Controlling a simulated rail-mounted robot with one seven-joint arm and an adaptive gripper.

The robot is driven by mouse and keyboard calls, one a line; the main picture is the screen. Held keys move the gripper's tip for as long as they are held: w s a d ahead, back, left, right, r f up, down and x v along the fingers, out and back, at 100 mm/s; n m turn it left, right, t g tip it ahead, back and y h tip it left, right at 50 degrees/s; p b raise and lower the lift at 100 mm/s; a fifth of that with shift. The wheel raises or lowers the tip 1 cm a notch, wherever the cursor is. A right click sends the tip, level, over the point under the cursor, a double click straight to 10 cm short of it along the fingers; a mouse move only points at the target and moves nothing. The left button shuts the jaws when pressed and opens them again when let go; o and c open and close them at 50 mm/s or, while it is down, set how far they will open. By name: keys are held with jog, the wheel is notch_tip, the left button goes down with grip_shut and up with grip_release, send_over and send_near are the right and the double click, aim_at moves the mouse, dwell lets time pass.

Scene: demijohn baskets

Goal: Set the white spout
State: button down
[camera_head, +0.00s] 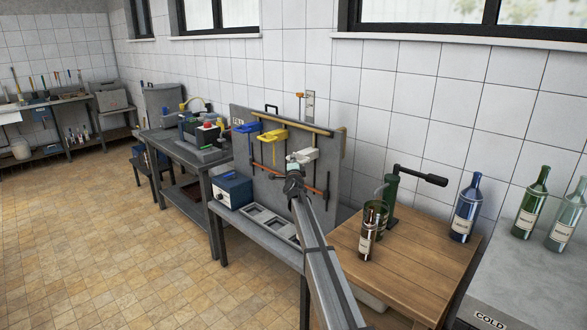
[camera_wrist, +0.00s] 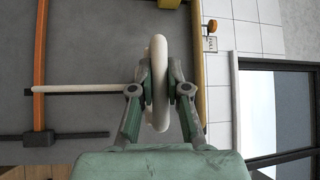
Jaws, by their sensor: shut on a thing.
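The white spout (camera_head: 305,155) is at the grey upright panel (camera_head: 330,185), to the right of a yellow spout (camera_head: 274,134) and a blue spout (camera_head: 246,128). My gripper (camera_head: 292,165) reaches it from the front. In the wrist view, the two green fingers of my gripper (camera_wrist: 159,85) are shut on a rounded white part (camera_wrist: 159,50) of the spout, seen edge-on. My gripper hides part of the white spout in the head view.
A shelf with grey trays (camera_head: 268,222) and a blue box (camera_head: 232,190) lies below. A wooden table (camera_head: 405,255) with bottles and a green corker (camera_head: 391,195) stands right of my arm.

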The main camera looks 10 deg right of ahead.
notch_tip(320, 180, up, 5)
jog(key=p, duration=0.2)
jog(key=shift+r+p, duration=0.15)
jog(key=shift+p, duration=0.2)
jog(key=shift+w+r, duration=0.1)
jog(key=c, duration=1.1)
grip_release()
jog(key=shift+c, duration=0.2)
jog(key=shift+s, duration=0.5)
jog(key=s+a+f, duration=0.1)
jog(key=s, duration=1)
jog(key=shift+a+f, duration=0.15)
jog(key=shift+f, duration=0.25)
